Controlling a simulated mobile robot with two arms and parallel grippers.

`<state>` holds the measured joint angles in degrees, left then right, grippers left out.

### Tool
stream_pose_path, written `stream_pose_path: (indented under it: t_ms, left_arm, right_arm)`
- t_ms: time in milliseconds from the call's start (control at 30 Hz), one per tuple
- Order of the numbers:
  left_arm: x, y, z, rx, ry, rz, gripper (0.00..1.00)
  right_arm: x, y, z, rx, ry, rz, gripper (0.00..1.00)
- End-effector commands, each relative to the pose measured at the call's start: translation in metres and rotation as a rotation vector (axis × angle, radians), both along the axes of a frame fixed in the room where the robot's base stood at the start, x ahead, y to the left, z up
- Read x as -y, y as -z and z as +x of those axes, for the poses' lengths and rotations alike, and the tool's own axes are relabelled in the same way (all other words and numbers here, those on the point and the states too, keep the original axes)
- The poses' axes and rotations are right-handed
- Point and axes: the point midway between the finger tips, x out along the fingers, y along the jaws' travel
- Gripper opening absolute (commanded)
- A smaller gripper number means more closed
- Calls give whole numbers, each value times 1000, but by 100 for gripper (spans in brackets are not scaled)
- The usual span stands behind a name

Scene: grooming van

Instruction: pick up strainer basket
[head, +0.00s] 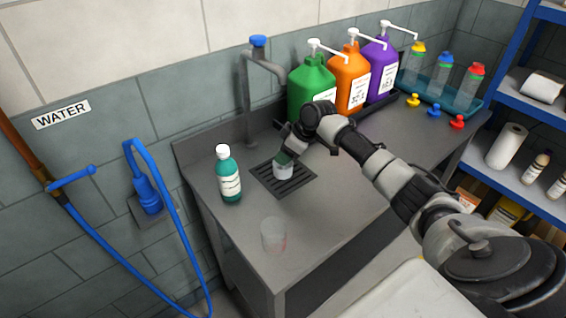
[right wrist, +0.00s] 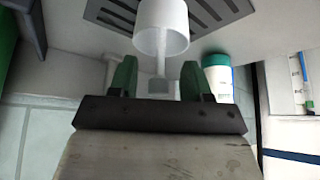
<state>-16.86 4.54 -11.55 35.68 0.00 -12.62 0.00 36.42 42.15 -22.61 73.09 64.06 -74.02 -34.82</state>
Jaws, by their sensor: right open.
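The strainer basket (head: 283,170) is a small whitish cup on the dark slotted drain grate (head: 268,184) in the grey counter. In the right wrist view the basket (right wrist: 163,30) shows as a white cylinder with a thin stem and a small grey knob towards me. My right gripper (head: 288,153) is just above and beside the basket. In the right wrist view its two green fingers (right wrist: 159,75) are apart, one on each side of the stem and knob, with visible gaps. The left gripper is not in view.
A teal bottle (head: 228,175) stands left of the grate, and a clear cup (head: 273,236) stands near the front edge. Green (head: 311,88), orange (head: 349,80) and purple (head: 379,70) pump jugs stand behind my arm. A grey tap (head: 262,70) rises at the back.

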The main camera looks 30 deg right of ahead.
Motion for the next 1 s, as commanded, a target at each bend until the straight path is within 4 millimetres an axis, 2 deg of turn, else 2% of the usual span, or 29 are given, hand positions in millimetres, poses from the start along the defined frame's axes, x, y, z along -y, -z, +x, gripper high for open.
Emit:
stream_pose_path:
  t_ms: [133,367,700,1000]
  left_arm:
    - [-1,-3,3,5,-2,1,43]
    - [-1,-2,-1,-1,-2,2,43]
    - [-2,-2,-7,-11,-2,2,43]
    - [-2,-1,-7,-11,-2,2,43]
  right_arm:
    - [-5,11,6,0,1,1,48]
    - [-5,13,6,2,0,-1,48]
    - [-5,13,6,2,1,-1,0]
    - [-5,10,7,3,0,-1,0]
